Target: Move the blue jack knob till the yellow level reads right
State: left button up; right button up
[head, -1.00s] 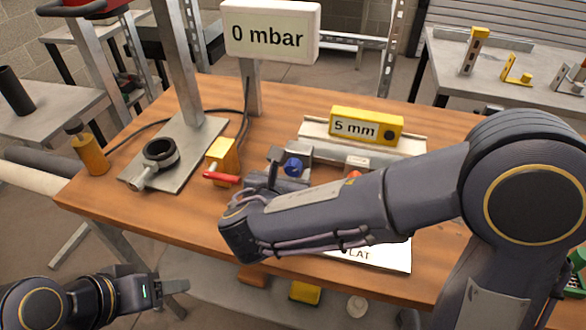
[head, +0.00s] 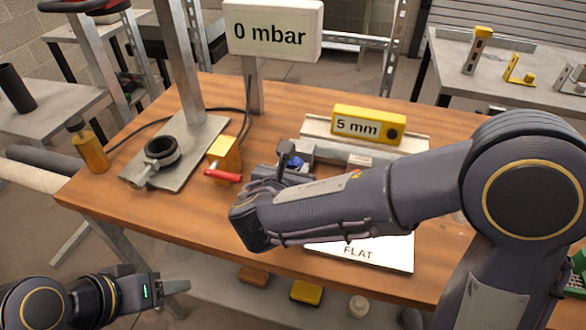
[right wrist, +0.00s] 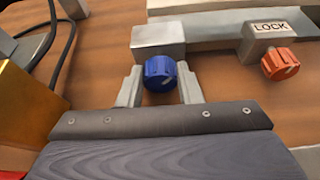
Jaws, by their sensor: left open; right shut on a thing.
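The yellow level (head: 368,126) lies on a grey beam on the bench and reads 5 mm. The blue jack knob (right wrist: 160,72) sits at the front of a grey block; in the head view only a small blue part (head: 296,162) shows. In the right wrist view, my right gripper (right wrist: 158,84) has one finger on each side of the knob and is shut on it. In the head view its wrist hides much of the jack. My left gripper (head: 177,286) is open and empty, low at the left, in front of the bench.
An orange lock knob (right wrist: 280,63) under a LOCK label (right wrist: 271,27) sits right of the blue knob. A yellow block with a red lever (head: 223,176) stands close to the left. A FLAT card (head: 372,252) lies in front. A display (head: 271,32) reads 0 mbar.

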jog(key=m+y+b, duration=0.1)
jog(key=b, duration=0.2)
jog(key=m+t+y+b, duration=0.1)
jog(key=m+b, duration=0.1)
jog(key=b, duration=0.2)
jog(key=shift+s+d+f, duration=0.1)
jog(key=shift+d+f, duration=0.1)
jog(key=shift+f, duration=0.2)
jog(key=shift+r+m+b, duration=0.2)
jog(key=shift+m+b, duration=0.1)
jog(key=shift+b, duration=0.05)
jog(key=shift+r, duration=0.1)
jog(key=o, duration=1)
jog(key=shift+c, duration=0.2)
jog(key=p+v, duration=0.1)
jog(key=v, duration=0.7)
jog(key=shift+d, duration=0.1)
